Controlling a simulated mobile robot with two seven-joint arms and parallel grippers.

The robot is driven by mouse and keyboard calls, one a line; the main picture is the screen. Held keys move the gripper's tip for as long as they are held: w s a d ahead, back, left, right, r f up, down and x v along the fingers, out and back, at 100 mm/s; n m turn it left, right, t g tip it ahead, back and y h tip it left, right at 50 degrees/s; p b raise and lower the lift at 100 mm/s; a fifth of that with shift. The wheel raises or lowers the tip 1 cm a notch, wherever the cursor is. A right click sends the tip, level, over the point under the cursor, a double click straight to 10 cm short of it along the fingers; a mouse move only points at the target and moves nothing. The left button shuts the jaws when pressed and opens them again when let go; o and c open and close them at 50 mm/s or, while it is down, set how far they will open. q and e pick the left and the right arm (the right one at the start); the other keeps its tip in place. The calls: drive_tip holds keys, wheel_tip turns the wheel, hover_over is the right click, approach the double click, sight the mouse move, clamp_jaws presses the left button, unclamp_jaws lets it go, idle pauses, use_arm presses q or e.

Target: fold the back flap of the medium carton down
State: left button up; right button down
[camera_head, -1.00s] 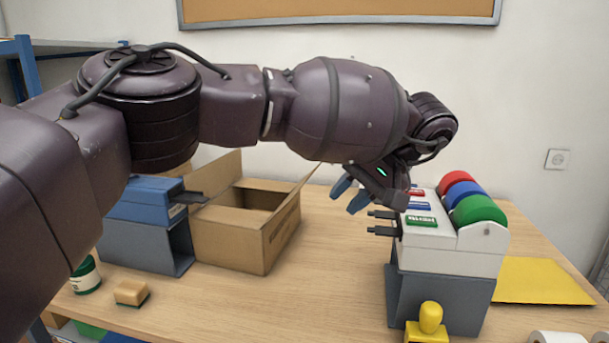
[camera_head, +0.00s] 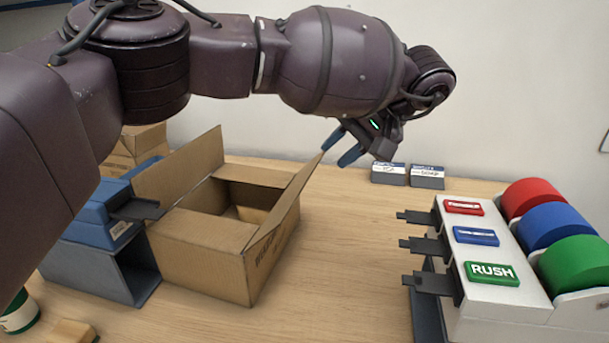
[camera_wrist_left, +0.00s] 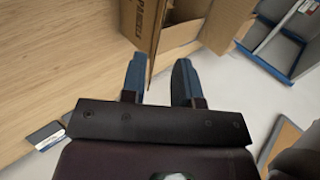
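The medium carton (camera_head: 205,262) stands open on the counter in the head view. One flap (camera_head: 180,165) stands up at its left. Another flap (camera_head: 288,205) at its right leans up and outward. I cannot tell for sure which one is the back flap. My left gripper (camera_head: 342,147) is open, its blue fingers just beyond the right flap's upper tip. In the left wrist view, the carton (camera_wrist_left: 140,22) lies ahead of the fingers (camera_wrist_left: 159,82), and a thin brown flap edge reaches down between them. Contact is unclear. My right gripper is out of view.
A dispenser with red, blue and green rolls (camera_head: 545,230) stands at the right. A blue and grey unit (camera_head: 90,225) stands close by the carton's left. Two small labelled blocks (camera_head: 407,175) lie at the back. The counter between carton and dispenser is clear.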

sight(304, 178)
use_arm(q)
drive_tip(key=b+x, duration=0.1)
drive_tip(key=x, duration=0.8)
drive_tip(key=shift+w+a+f, duration=0.1)
drive_tip(key=shift+a+f, duration=0.05)
drive_tip(key=shift+f, duration=0.1)
clamp_jaws()
